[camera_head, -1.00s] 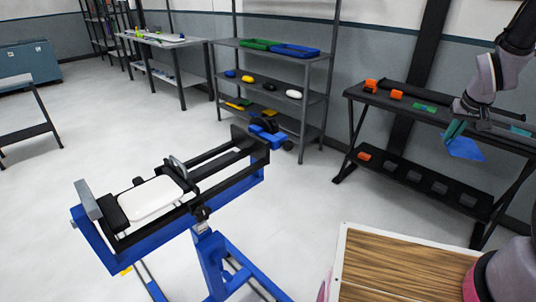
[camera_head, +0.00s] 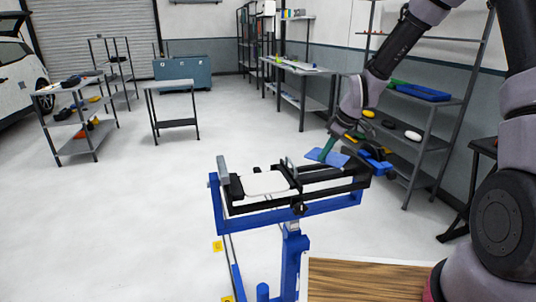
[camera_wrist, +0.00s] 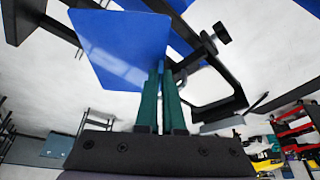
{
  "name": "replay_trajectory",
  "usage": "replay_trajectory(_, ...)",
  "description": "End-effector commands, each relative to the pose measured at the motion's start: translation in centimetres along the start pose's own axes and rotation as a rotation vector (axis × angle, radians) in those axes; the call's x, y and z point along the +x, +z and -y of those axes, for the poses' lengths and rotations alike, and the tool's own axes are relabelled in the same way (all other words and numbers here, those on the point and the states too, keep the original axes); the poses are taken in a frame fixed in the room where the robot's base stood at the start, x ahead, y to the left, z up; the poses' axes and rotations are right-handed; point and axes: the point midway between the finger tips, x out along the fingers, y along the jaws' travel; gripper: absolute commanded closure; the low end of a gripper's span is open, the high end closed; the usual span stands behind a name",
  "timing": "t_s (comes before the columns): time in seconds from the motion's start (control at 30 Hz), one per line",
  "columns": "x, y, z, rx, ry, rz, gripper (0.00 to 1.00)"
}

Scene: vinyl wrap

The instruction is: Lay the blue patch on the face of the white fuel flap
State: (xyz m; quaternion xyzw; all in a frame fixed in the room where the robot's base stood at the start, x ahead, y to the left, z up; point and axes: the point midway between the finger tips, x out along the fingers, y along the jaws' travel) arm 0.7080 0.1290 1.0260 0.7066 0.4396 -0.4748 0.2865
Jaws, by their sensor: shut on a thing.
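The white fuel flap (camera_head: 265,184) lies flat in the black and blue clamp stand (camera_head: 290,220) in the head view, its pale face upward. My gripper (camera_head: 329,150) is over the right part of the stand, to the right of the flap and apart from it. Its green fingers (camera_wrist: 159,80) are shut on the blue patch (camera_wrist: 118,45), near the patch's edge. The patch also shows in the head view (camera_head: 334,158); it is flat and sticks out from the fingertips. In the wrist view the fingers hide part of its edge.
A wooden-topped table (camera_head: 365,281) is at the front. A grey shelf unit (camera_head: 430,125) with a blue tray (camera_head: 423,92) stands behind my arm. Upright clamp parts (camera_head: 223,168) rise beside the flap.

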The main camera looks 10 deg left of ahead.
Motion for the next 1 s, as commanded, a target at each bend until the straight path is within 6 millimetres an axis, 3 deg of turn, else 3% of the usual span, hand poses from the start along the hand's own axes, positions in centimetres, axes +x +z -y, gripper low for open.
replay_trajectory(0.03, 0.8, -2.3, 2.2, -0.126, -0.056, 0.0, 1.0)
replay_trajectory(0.1, 1.6, -4.9, 5.1, -0.3, -0.129, 0.002, 1.0)
replay_trajectory(0.2, 2.1, -7.8, 8.8, -0.514, -0.217, 0.006, 1.0)
replay_trajectory(0.4, 2.3, -11.0, 13.6, -0.776, -0.327, 0.013, 1.0)
replay_trajectory(0.67, 3.1, -11.2, 14.7, -0.838, -0.356, 0.016, 1.0)
replay_trajectory(1.0, 6.7, -9.7, 14.6, -0.834, -0.355, 0.017, 1.0)
